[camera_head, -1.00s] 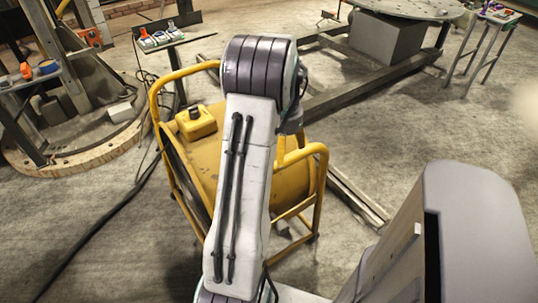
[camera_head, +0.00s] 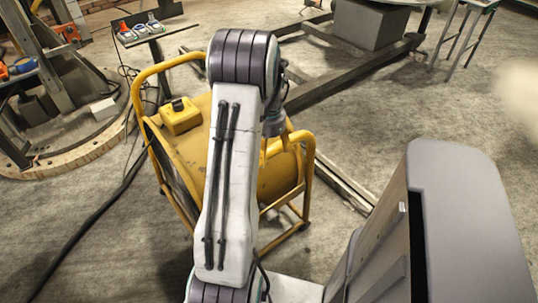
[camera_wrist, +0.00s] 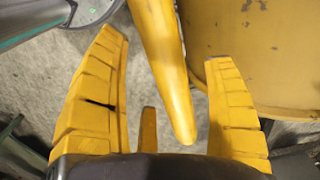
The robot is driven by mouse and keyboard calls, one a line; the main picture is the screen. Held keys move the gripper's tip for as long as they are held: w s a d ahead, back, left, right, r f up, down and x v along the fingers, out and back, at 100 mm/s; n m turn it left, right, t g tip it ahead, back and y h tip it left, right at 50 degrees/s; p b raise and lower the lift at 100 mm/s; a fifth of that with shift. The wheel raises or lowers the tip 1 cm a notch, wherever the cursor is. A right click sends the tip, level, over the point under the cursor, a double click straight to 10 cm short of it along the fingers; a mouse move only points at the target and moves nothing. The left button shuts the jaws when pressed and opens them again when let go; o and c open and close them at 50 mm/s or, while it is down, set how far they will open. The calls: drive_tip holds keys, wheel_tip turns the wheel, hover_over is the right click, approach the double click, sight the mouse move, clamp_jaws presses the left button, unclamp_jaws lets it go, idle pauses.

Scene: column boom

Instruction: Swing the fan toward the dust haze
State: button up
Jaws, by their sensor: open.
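The fan is a yellow drum (camera_head: 284,174) in a yellow tubular stand, with a yellow box (camera_head: 181,116) on top. It stands on the floor behind my arm, which hides part of it. The dust haze (camera_head: 518,88) is a pale blurred patch at the right edge of the head view. In the wrist view my gripper (camera_wrist: 165,50) is open, its yellow fingers on either side of a yellow tube (camera_wrist: 163,70) of the fan's frame. The fan's drum (camera_wrist: 275,55) fills the upper right. I cannot tell whether the fingers touch the tube.
A dark cable (camera_head: 95,228) runs along the floor at left. A round wooden base (camera_head: 70,158) with a post stands at far left. Steel beams (camera_head: 335,80) lie behind the fan, and thin rails (camera_head: 345,185) lie to its right. The floor at right is fairly clear.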

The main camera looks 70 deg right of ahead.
drive_tip(key=shift+f, duration=1.15)
drive_tip(key=shift+c, duration=0.2)
drive_tip(key=c, duration=1.3)
drive_tip(key=shift+o, duration=0.2)
drive_tip(key=shift+w+a, duration=0.25)
drive_tip(key=shift+a, duration=0.1)
drive_tip(key=w+a+m+b, duration=0.2)
drive_tip(key=w+a+m, duration=0.3)
drive_tip(key=w+a, duration=0.6)
drive_tip(key=shift+w+m+b, duration=0.4)
drive_tip(key=shift+w, duration=0.65)
